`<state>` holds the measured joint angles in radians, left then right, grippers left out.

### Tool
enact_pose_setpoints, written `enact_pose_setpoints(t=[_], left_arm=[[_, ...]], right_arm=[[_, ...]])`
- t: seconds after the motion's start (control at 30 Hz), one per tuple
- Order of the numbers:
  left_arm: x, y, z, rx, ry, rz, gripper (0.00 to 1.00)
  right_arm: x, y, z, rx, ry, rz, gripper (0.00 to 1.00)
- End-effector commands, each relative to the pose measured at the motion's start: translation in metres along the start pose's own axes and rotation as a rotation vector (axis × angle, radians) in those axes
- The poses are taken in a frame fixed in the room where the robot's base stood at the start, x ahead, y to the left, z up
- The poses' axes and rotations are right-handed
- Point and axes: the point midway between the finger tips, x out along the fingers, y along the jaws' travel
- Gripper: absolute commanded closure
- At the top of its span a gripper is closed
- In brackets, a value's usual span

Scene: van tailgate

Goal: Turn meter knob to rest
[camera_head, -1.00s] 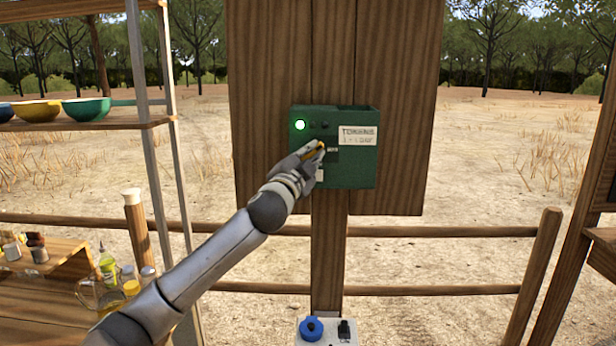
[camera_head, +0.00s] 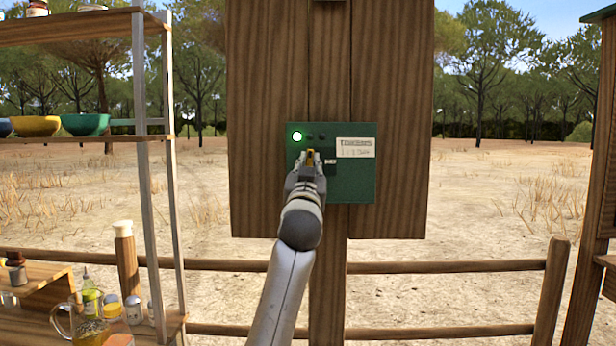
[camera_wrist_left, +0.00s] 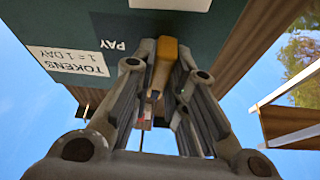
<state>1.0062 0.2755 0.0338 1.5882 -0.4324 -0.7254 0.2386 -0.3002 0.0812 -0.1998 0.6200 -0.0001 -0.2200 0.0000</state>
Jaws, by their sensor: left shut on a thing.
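My left gripper (camera_head: 310,162) is at the left part of the box's front. In the left wrist view the fingers (camera_wrist_left: 158,75) are closed around a yellow-orange knob (camera_wrist_left: 167,50) beside the word PAY. The gripper hides most of the knob and the lower left of the box in the head view. My right gripper is not in view.
A shelf with bowls (camera_head: 85,124) stands at the left, above a wooden counter with jars and a glass jug (camera_head: 88,325). A wooden rail fence (camera_head: 450,266) runs behind the post (camera_head: 328,280). Open dry ground lies beyond.

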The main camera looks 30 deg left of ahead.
Motion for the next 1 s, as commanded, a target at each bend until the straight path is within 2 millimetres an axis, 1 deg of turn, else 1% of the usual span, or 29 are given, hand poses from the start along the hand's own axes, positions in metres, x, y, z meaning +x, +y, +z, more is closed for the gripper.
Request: enact_pose_setpoints(t=[0.03,0.3,0.7,0.73,0.8,0.87,0.9,1.0], left_arm=[[0.0007,-0.0025,-0.0076,-0.021,0.017,-0.011,1.00],[0.0014,-0.0032,-0.0094,-0.069,0.018,-0.031,1.00],[0.0015,-0.0036,-0.0107,-0.073,0.020,-0.034,1.00],[0.0015,-0.0036,-0.0108,-0.073,0.020,-0.034,0.83],[0.0015,-0.0037,-0.0109,-0.073,0.021,-0.034,0.74],[0.0015,-0.0037,-0.0111,-0.073,0.021,-0.034,0.67],[0.0015,-0.0036,-0.0108,-0.072,0.020,-0.034,0.64],[0.0013,-0.0027,-0.0088,-0.072,0.017,-0.032,0.64]], right_arm=[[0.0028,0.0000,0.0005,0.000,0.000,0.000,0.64],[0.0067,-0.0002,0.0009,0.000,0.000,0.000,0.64],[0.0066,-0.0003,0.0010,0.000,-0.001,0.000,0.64],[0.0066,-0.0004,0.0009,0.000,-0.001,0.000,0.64],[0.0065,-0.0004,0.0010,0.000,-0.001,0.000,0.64],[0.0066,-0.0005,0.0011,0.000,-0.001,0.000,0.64],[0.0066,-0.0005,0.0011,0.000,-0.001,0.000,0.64],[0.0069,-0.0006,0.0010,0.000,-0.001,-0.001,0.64]])
